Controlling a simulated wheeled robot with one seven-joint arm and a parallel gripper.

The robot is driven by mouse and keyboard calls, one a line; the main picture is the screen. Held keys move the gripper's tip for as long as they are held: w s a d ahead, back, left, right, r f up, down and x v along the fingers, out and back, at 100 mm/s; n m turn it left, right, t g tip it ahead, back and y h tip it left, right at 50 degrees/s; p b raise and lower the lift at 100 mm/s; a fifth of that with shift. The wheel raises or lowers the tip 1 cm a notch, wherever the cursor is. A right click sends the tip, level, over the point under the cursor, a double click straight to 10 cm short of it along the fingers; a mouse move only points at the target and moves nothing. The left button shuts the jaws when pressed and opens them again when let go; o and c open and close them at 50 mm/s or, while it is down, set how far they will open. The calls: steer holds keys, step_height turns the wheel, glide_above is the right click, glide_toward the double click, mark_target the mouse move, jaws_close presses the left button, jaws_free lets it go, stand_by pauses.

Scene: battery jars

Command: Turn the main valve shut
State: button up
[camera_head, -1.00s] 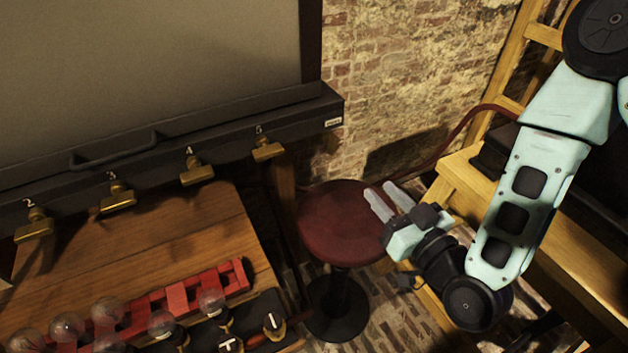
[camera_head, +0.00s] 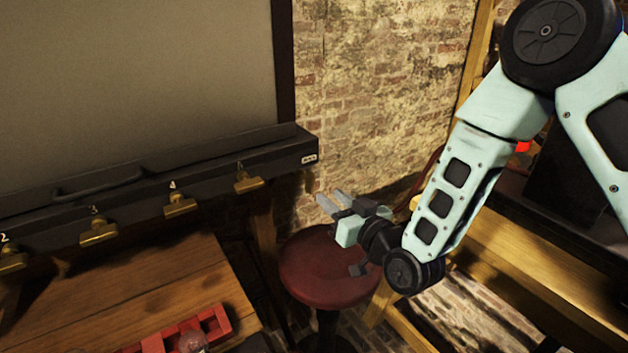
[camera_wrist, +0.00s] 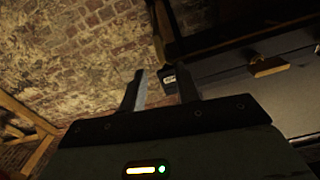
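Numbered brass taps hang along the front of a dark rail (camera_head: 150,182): tap 2 (camera_head: 12,262), tap 3 (camera_head: 98,232), tap 4 (camera_head: 180,205) and the rightmost tap (camera_head: 248,183), whose number is blurred. I cannot tell from the frames which part is the main valve. A small pale label (camera_head: 309,158) marks the rail's right end; its text is unreadable. My gripper (camera_head: 327,196) is open and empty, just right of and below the rail's end, above the stool. In the wrist view, a brass tap (camera_wrist: 268,66) lies right of the fingers (camera_wrist: 160,72).
A red round stool (camera_head: 322,285) stands below my gripper. A wooden bench (camera_head: 170,285) with a red rack (camera_head: 205,325) is at lower left. A brick wall (camera_head: 375,95) stands behind. Wooden shelving (camera_head: 530,270) is at right.

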mark_target(314, 183)
steer(key=p+x, duration=0.2)
steer(key=x, duration=0.5)
steer(key=shift+w+a, duration=0.2)
steer(key=shift+w, duration=0.15)
jaws_close()
